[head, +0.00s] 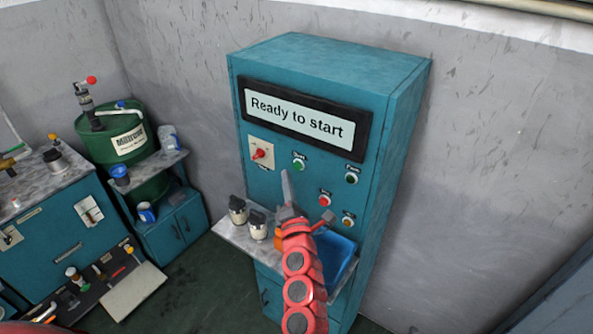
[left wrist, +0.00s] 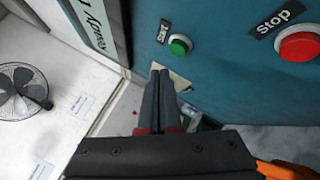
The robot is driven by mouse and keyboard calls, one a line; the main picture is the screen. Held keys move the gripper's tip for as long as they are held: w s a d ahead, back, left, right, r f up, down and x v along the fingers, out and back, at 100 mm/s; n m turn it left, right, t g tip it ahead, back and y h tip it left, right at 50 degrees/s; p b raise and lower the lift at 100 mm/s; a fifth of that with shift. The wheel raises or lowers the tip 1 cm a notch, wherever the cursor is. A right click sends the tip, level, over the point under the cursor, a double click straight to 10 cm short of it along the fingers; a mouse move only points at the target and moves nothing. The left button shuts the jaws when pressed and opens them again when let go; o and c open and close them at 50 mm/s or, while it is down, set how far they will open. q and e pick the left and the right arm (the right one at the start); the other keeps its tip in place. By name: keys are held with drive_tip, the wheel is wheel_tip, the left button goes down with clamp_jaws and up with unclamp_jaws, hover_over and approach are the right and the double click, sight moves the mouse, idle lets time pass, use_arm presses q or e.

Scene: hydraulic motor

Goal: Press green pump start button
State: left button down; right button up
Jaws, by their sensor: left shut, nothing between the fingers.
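A green button (head: 299,163) with a small label sits on the front of the teal cabinet (head: 408,110), below the display. A second green button (head: 352,178) sits to its right; its small label is hard to read. In the left wrist view, a green button (left wrist: 180,45) is beside a "Start" label, and a red button (left wrist: 298,46) is under a "stop" label. My left gripper (head: 287,174) is shut and empty in front of the panel, tips just below and left of the first green button. Its shut fingers (left wrist: 160,72) also show below the green button, apart from it in the picture.
The display (head: 300,117) reads "Ready to start". A red switch (head: 260,153) is left of the buttons; a red button (head: 325,198) and an orange one (head: 348,221) are lower. Two jars (head: 238,210) stand on the cabinet's shelf. A green drum (head: 122,140) is at left.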

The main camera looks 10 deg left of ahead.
use_arm(q)
drive_tip(key=shift+w+d, duration=0.25)
drive_tip(key=shift+w, duration=0.55)
drive_tip(key=shift+b, duration=0.35)
idle(1.2)
drive_tip(key=shift+w+d, duration=0.2)
drive_tip(key=shift+w, duration=0.2)
drive_tip(key=shift+w+d+b, duration=0.1)
drive_tip(key=shift+w+b, duration=0.2)
drive_tip(key=shift+b, duration=0.1)
idle(0.5)
drive_tip(key=shift+s, duration=0.1)
drive_tip(key=shift+s+a+p, duration=0.25)
drive_tip(key=shift+s+p, duration=0.05)
drive_tip(key=shift+s, duration=0.35)
